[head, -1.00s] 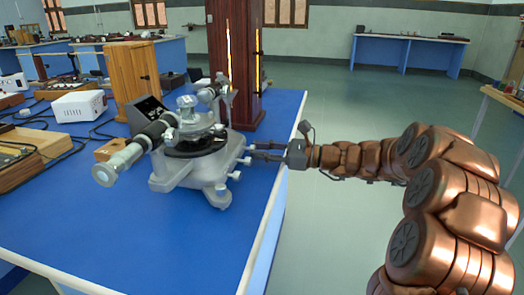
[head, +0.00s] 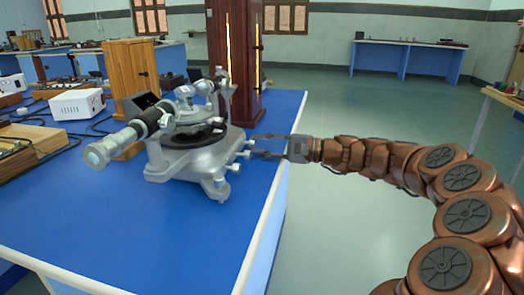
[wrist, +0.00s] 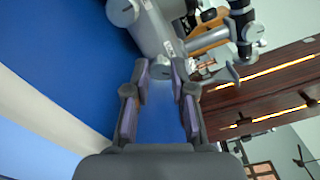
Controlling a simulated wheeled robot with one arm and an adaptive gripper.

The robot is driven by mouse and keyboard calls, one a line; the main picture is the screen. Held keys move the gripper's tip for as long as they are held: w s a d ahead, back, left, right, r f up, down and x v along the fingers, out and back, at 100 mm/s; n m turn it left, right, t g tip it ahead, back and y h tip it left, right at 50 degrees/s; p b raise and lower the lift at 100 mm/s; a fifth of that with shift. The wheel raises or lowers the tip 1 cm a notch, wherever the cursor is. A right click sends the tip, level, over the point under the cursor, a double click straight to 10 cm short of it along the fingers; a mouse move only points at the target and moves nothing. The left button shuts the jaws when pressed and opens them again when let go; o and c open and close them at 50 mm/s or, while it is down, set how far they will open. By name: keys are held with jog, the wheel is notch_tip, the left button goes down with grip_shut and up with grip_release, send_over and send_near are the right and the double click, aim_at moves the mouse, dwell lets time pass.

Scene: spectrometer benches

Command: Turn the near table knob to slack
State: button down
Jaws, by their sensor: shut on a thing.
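A silver-grey spectrometer (head: 188,157) stands on the blue bench, its telescope (head: 118,142) pointing to the front left. Several small round knobs stick out of its right side. My gripper (head: 251,146) reaches in from the right at knob height. In the wrist view, my gripper (wrist: 160,70) has its two fingers on either side of a grey round-ended knob (wrist: 161,73), shut on it. A second round knob (wrist: 122,12) shows farther up in that view, outside the fingers. Which way the held knob is set cannot be told.
The blue bench top (head: 150,235) is clear in front of the spectrometer. A wooden box (head: 133,75) and a tall dark wooden cabinet (head: 235,60) stand behind it. A white device (head: 77,103) is at the left. Open floor lies to the right.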

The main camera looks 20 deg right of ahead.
jog(key=n+b, duration=0.2)
jog(key=n, duration=0.1)
jog(key=n+b, duration=0.1)
jog(key=shift+a+f+n, duration=0.1)
jog(key=shift+f+n, duration=0.15)
jog(key=shift+n, duration=0.05)
jog(key=shift+r+n+b, duration=0.15)
jog(key=shift+n+b, duration=1)
jog(key=shift+n, duration=0.35)
jog(key=c, duration=1)
grip_release()
jog(key=shift+r, duration=0.1)
